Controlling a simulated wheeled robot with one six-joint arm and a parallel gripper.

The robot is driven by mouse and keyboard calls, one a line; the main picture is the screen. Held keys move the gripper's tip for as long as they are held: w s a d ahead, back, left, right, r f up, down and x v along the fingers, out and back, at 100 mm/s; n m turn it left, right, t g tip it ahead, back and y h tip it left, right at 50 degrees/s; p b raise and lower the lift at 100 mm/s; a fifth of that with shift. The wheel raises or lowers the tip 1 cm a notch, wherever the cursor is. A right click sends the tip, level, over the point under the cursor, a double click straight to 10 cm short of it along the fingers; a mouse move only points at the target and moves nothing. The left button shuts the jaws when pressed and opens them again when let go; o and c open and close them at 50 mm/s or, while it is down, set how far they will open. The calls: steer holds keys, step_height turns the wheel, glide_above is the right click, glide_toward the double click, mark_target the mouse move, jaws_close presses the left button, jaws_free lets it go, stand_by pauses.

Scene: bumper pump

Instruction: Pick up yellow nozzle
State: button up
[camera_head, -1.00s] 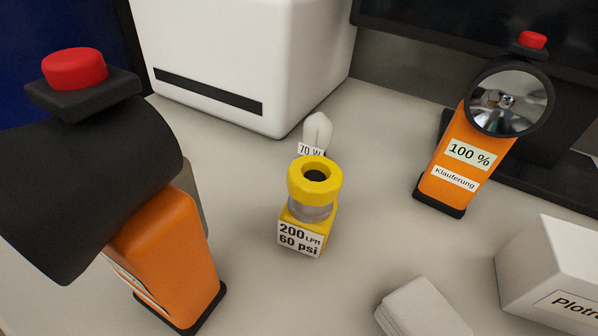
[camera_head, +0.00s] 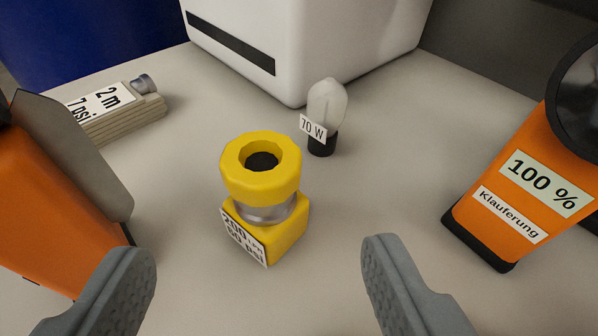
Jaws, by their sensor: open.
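The yellow nozzle (camera_head: 262,190) stands upright on the light table, with a ring-shaped yellow top, a grey metal neck and a square yellow base. A white label on its base reads 200 LPM, 60 psi, partly blurred. My gripper (camera_head: 258,262) is open, its two grey fingers showing at the bottom of the view, one left and one right. The nozzle is ahead of the fingers, in the gap between them as seen in the picture. It appears untouched.
A bulb marked 70 W (camera_head: 324,115) stands close behind the nozzle. An orange device (camera_head: 55,205) is at left, another marked 100 % (camera_head: 520,200) at right. A hose bundle (camera_head: 115,110) lies back left. A white box (camera_head: 320,40) stands behind.

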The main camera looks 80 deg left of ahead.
mark_target(263, 156)
steer(key=x, duration=1.1)
steer(key=shift+a, duration=0.3)
steer(key=shift+c, duration=0.5)
steer(key=c, duration=1.1)
